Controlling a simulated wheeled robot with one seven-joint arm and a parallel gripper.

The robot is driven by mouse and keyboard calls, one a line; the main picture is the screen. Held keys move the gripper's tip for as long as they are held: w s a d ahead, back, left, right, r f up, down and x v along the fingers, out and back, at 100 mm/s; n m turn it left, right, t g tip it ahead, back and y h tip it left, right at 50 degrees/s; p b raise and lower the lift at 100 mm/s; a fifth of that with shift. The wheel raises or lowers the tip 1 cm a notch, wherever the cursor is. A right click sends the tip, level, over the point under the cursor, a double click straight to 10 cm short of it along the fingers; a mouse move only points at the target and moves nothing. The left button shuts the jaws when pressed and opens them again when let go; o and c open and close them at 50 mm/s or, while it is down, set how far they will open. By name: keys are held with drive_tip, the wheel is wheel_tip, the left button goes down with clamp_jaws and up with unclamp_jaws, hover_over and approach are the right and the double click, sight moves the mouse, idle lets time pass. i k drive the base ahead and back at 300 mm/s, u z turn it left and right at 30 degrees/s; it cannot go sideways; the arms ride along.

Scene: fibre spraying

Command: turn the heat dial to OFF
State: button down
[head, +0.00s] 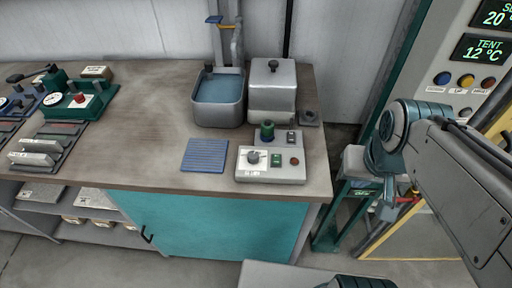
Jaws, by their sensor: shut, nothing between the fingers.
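A pale control box (270,175) sits at the front right corner of the worktop. A dark round dial (253,157) is on its left side, over a white plate with small markings. I take it to be the heat dial; the markings and its pointer are too small to read. A green switch (276,160) and a red button (294,161) are to its right. My gripper (388,212) is shut and empty. It points down to the right of the worktop, well apart from the box.
Behind the box are a green-topped knob (267,130), a metal lidded container (272,90) and a water basin (219,98). A blue ribbed mat (205,155) lies left of the box. A green-and-yellow frame (345,215) stands below my gripper. The worktop's middle (140,140) is clear.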

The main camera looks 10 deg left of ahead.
sight(253, 156)
drive_tip(key=k, duration=0.7)
drive_tip(key=u, duration=0.65)
drive_tip(key=i, duration=1)
drive_tip(key=k, duration=0.5)
drive_tip(key=u, duration=1.45)
drive_tip(key=i, duration=0.55)
drive_tip(key=z, duration=1.4)
